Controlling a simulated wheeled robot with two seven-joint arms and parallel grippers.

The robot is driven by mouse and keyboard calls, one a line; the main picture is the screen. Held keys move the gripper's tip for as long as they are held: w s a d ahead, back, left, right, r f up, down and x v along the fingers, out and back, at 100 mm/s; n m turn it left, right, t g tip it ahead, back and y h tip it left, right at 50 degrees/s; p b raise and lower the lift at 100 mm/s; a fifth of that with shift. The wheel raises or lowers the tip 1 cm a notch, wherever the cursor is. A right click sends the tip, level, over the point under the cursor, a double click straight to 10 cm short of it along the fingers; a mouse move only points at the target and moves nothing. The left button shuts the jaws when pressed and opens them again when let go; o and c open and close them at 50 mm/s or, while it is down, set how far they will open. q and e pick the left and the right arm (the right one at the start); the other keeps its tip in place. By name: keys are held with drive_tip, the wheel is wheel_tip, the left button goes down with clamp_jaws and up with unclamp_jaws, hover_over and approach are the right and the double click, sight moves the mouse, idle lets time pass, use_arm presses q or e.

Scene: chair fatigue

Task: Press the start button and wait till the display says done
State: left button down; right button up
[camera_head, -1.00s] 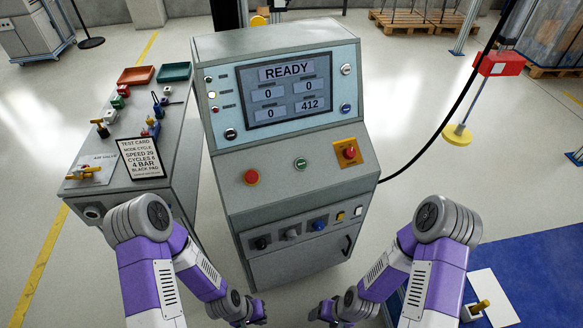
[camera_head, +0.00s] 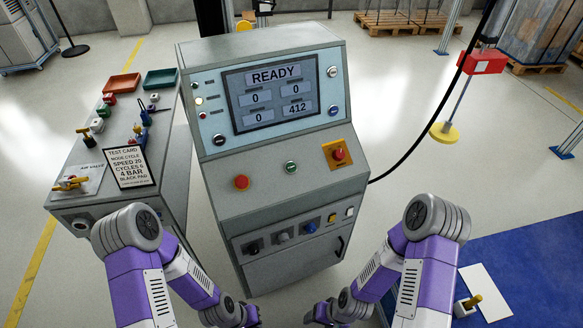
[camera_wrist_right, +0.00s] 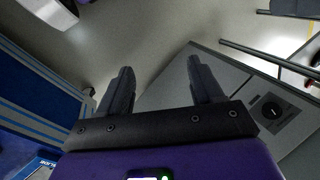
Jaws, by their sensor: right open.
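The grey control console stands in front of me in the head view. Its display (camera_head: 275,92) reads READY, with 0, 0, 0 and 412 below. On the sloped panel are a green button (camera_head: 291,168), a red button (camera_head: 241,183) to its left and a red knob on a yellow plate (camera_head: 338,155) to its right; I cannot read which is the start button. My right gripper (camera_wrist_right: 155,68) is open and empty in the right wrist view. In the head view it is low, below the panel and apart from the buttons. My left gripper (camera_head: 256,313) is also low; its jaws are unclear.
A side bench (camera_head: 72,205) on the left holds a test card (camera_head: 130,168), valves, small parts and two trays. A black cable (camera_head: 425,130) hangs at the right. A blue mat (camera_head: 540,255) lies at lower right. The space before the sloped panel is clear.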

clamp_jaws()
idle(1.6)
